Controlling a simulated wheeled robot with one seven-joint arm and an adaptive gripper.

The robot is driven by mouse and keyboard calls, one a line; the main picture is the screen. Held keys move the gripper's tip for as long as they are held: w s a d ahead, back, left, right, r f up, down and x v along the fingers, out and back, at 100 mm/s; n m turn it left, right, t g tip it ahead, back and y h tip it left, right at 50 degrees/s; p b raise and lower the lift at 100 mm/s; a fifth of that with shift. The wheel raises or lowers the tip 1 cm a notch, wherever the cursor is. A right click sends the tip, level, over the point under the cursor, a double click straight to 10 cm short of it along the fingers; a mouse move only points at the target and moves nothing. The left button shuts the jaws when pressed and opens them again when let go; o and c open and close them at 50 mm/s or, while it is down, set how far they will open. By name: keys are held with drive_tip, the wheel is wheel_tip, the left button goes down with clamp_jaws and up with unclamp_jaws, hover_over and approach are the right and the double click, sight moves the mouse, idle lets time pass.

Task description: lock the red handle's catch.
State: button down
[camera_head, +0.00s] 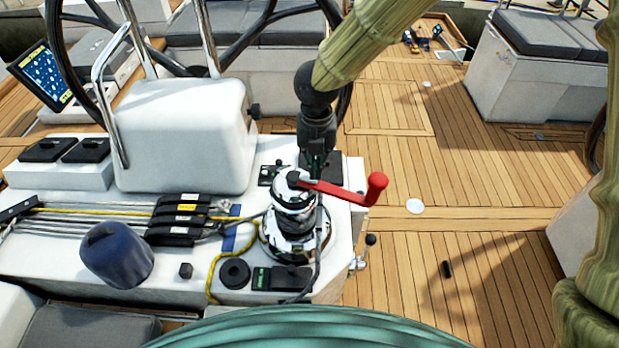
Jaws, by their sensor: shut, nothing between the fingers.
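The red handle (341,191) is a crank arm with an upright knob at its right end. Its left end sits on top of the silver-and-black winch (293,225), and the arm points right, past the console's edge. My gripper (317,163) points down just behind the handle, near its winch end. Its fingers look shut and empty. Whether they touch the handle cannot be told. The catch is too small to make out at the handle's left end, so its state cannot be told.
A blue winch cover (117,255) stands at the console's left. Black rope clutches (178,219) and a yellow rope (214,262) lie beside the winch. A white pedestal (186,133) and steering wheel stand behind. A small lever (364,252) sticks out from the console's right side. Teak deck (470,200) lies open to the right.

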drive_tip(key=shift+f+b, duration=0.7)
drive_tip(key=shift+f, duration=0.65)
idle(1.1)
drive_tip(key=shift+r, duration=0.15)
drive_tip(key=shift+r+p, duration=3)
drive_tip(key=shift+r, duration=0.4)
